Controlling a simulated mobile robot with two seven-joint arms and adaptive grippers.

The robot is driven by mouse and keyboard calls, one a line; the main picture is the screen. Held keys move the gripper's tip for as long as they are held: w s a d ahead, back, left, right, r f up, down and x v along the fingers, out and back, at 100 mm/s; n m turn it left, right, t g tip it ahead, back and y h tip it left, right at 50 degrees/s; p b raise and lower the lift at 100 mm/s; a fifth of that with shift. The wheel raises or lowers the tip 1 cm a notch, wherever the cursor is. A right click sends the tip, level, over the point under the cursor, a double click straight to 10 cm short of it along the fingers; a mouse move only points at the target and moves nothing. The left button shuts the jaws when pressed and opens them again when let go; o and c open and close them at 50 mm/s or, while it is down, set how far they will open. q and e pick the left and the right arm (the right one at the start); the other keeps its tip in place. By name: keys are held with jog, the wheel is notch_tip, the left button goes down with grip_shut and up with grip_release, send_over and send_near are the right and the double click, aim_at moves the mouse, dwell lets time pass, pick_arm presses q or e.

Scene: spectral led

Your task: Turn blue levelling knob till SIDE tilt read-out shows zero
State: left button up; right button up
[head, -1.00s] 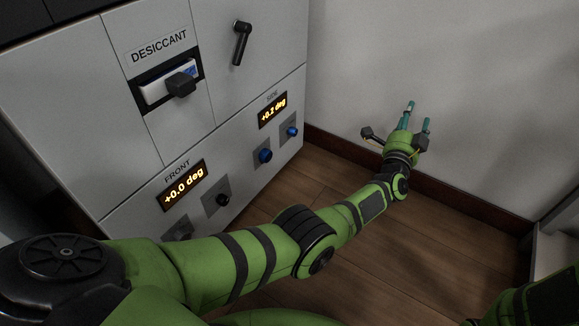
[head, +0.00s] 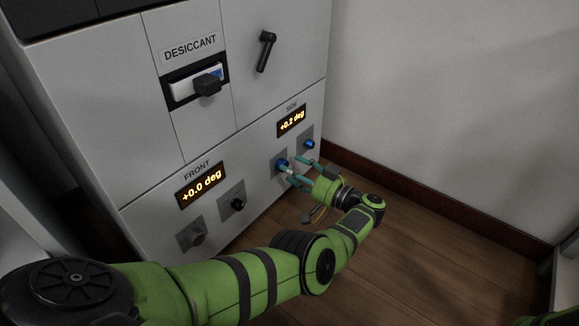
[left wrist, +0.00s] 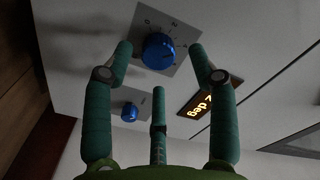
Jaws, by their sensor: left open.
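The SIDE read-out (head: 291,121) on the white cabinet shows +0.2 deg in the head view. Below it are two blue knobs: a nearer one (head: 281,164) and a farther one (head: 309,144). My left gripper (head: 297,173) is open at the nearer blue knob, its teal fingers pointing at the panel and partly covering it. In the left wrist view this knob (left wrist: 158,51) sits on a square plate with a printed scale, between the spread fingertips (left wrist: 161,62), with gaps beside it. The other blue knob (left wrist: 130,112) shows lower left there. My right gripper is not in view.
The FRONT read-out (head: 202,185) shows +0.0 deg, with a black knob (head: 238,204) and a grey-plated knob (head: 191,236) below. A DESICCANT drawer (head: 198,84) and a black handle (head: 265,51) are above. Wooden floor (head: 420,250) is clear to the right.

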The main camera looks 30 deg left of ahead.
pick_arm(q)
jog(key=shift+w+a, duration=0.1)
jog(key=shift+a, duration=0.85)
jog(key=c, duration=1.1)
jog(key=shift+r+n, duration=0.15)
jog(key=shift+n, duration=1.85)
jog(key=shift+c, duration=0.2)
jog(key=o, duration=1.1)
jog(key=shift+o, duration=0.2)
